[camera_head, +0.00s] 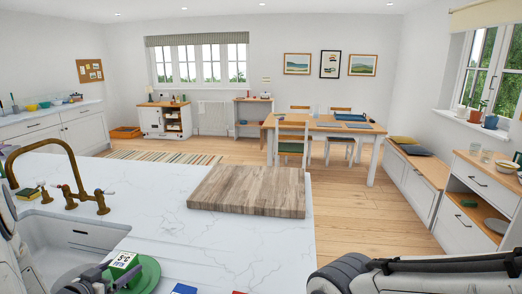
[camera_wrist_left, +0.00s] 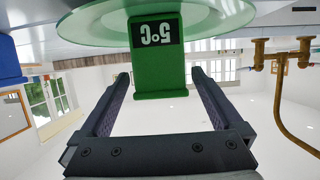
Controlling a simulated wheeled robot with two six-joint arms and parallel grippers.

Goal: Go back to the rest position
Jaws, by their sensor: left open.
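My left gripper (camera_head: 104,279) is at the lower left of the head view, over the counter beside the sink. Its two dark fingers are spread, and they also show in the left wrist view (camera_wrist_left: 157,88). A green block (camera_head: 123,263) with a white-marked dark label stands at a round green plate (camera_head: 149,273). In the left wrist view the picture is upside down; the green block (camera_wrist_left: 158,72) appears between the open fingers, with gaps on both sides. My right arm crosses the lower right of the head view; its gripper is out of the picture.
A white marble counter (camera_head: 250,240) bears a wooden board (camera_head: 250,190). A sink (camera_head: 62,240) and brass tap (camera_head: 75,190) are at left. A blue item (camera_head: 184,289) lies at the bottom edge. A dining table (camera_head: 325,125) stands beyond open floor.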

